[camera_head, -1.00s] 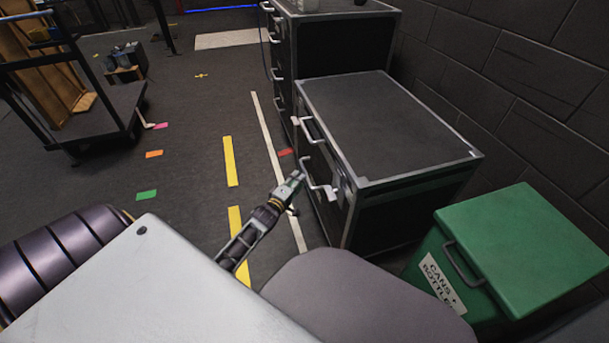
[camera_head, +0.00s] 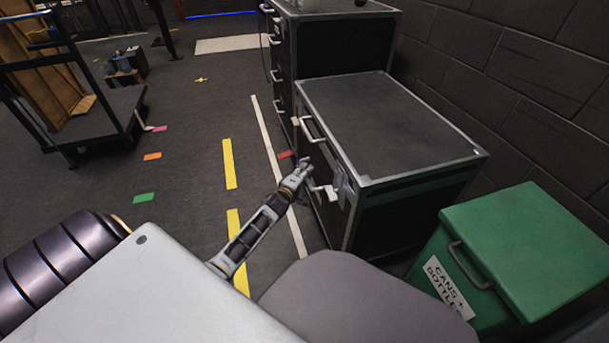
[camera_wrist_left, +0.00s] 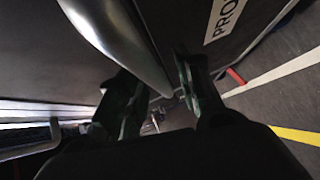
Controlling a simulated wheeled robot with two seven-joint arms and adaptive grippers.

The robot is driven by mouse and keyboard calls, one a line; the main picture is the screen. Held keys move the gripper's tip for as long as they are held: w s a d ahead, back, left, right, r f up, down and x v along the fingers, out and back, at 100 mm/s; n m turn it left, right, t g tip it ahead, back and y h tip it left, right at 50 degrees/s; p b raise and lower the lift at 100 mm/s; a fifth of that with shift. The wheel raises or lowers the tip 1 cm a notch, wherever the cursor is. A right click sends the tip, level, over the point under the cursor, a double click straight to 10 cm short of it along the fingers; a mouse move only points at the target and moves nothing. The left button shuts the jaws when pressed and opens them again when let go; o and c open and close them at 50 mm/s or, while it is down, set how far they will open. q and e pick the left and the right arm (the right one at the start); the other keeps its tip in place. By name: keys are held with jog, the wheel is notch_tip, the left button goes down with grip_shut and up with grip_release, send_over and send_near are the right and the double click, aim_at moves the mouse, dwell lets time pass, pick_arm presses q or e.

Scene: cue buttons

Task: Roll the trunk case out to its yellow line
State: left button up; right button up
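The trunk case (camera_head: 390,125) is black with silver edges and stands by the wall at the right. Its front carries an upper silver handle (camera_head: 313,130) and a lower one (camera_head: 327,191). Yellow floor strips (camera_head: 230,164) lie to its left, apart from it. My left gripper (camera_head: 304,168) is at the case front, between the two handles in the head view. In the left wrist view my left gripper (camera_wrist_left: 160,100) has its fingers apart, with a silver handle bar (camera_wrist_left: 122,40) reaching toward the gap; I see no grip on it. My right gripper is out of view.
A taller black drawer case (camera_head: 335,45) stands behind the trunk case. A green bin (camera_head: 525,250) stands in front at the right. A cart (camera_head: 100,115) is at the left. A white line (camera_head: 275,160) runs beside the case; the floor left of it is mostly clear.

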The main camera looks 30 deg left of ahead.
pick_arm(q)
grip_shut()
jog(key=shift+s+a, duration=0.1)
dwell(0.5)
